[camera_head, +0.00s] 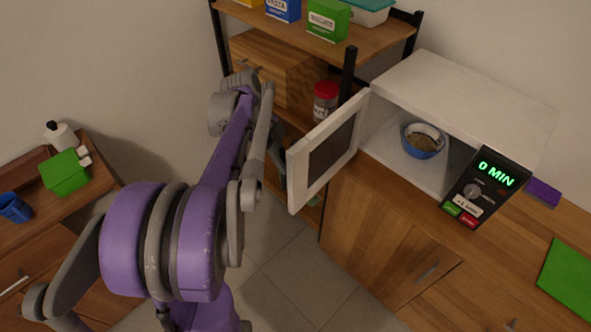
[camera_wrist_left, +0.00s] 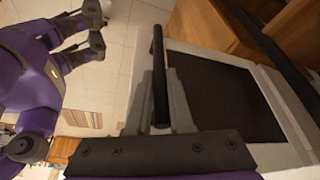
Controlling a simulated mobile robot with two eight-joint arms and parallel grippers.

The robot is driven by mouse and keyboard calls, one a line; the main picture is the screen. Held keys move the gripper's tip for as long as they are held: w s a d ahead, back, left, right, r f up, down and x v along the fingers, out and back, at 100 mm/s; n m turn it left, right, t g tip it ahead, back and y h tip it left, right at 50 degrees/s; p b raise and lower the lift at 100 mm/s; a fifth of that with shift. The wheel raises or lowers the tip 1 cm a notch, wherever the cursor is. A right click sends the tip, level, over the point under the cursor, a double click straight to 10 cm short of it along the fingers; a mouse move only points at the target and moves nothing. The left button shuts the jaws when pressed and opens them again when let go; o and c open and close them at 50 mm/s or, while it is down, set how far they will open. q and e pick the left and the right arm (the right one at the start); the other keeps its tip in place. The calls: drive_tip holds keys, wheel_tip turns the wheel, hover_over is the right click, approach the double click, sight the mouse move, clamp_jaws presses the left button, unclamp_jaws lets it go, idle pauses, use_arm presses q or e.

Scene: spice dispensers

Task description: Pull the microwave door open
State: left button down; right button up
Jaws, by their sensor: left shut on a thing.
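The white microwave (camera_head: 470,85) stands on the wooden counter. Its door (camera_head: 328,150) is swung wide open, showing a blue bowl (camera_head: 422,142) with brownish contents inside. In the left wrist view the door (camera_wrist_left: 225,95) shows its dark panel, white frame and dark bar handle (camera_wrist_left: 158,50). My left gripper (camera_wrist_left: 160,105) is shut on this handle, with a grey finger on each side. In the head view my left gripper (camera_head: 275,150) is at the door's outer side, partly hidden by my arm. My right gripper (camera_wrist_left: 100,30) shows in the left wrist view with its fingers apart and empty.
A shelf unit (camera_head: 370,40) with boxes and a red-lidded jar (camera_head: 325,100) stands behind the door. A side table (camera_head: 95,190) at left holds a green box, a bottle and a blue cup (camera_head: 14,208). Floor (camera_head: 290,270) is clear below the door. A green mat (camera_head: 570,278) lies at right.

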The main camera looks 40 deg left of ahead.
use_arm(q)
drive_tip(key=shift+w+a, duration=0.2)
drive_tip(key=shift+a, duration=1.15)
drive_tip(key=c, duration=0.8)
unclamp_jaws()
drive_tip(key=v, duration=1)
drive_tip(key=shift+r, duration=0.4)
